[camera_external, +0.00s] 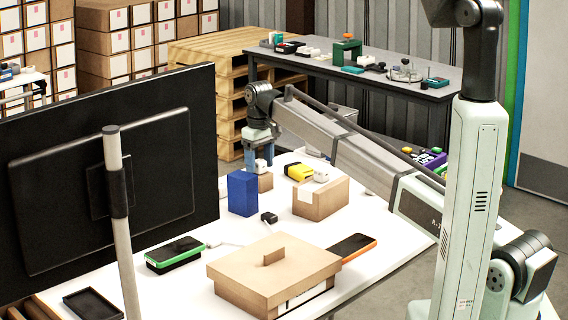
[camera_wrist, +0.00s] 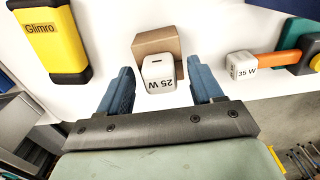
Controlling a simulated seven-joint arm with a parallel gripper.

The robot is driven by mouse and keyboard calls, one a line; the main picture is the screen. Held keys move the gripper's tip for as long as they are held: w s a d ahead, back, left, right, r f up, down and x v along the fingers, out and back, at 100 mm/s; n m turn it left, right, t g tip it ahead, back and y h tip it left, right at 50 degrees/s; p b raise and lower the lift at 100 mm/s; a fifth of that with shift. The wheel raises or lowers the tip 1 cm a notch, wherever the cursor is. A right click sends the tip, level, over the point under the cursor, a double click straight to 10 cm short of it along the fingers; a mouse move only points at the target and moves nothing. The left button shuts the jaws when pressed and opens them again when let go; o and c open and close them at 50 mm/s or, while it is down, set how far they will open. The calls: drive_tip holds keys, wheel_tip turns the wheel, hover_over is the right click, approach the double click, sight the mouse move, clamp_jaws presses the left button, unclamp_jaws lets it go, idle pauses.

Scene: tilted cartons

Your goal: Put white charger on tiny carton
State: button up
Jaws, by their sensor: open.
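A small brown carton (camera_external: 265,183), the tiny carton, stands on the white table behind the blue box. It also shows in the wrist view (camera_wrist: 158,41). A white charger marked 25 W (camera_wrist: 158,74) overlaps the carton's near side there. I cannot tell whether it rests on the carton or just beside it. My gripper (camera_external: 260,158) is open above this spot. In the wrist view its blue fingers (camera_wrist: 158,90) stand either side of the 25 W charger, with gaps. Another white charger marked 35 W (camera_wrist: 241,65) lies to the right, by an orange and green thing (camera_wrist: 279,62).
A yellow Glimro box (camera_wrist: 49,40) lies left in the wrist view. A blue box (camera_external: 242,193) and a larger carton (camera_external: 320,198) with a white piece (camera_external: 321,177) at its far edge stand nearby. A lidded carton (camera_external: 273,270) and phones are nearer. A monitor (camera_external: 110,165) hides the table's left.

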sight(259, 160)
wheel_tip(259, 160, up, 12)
idle(0.5)
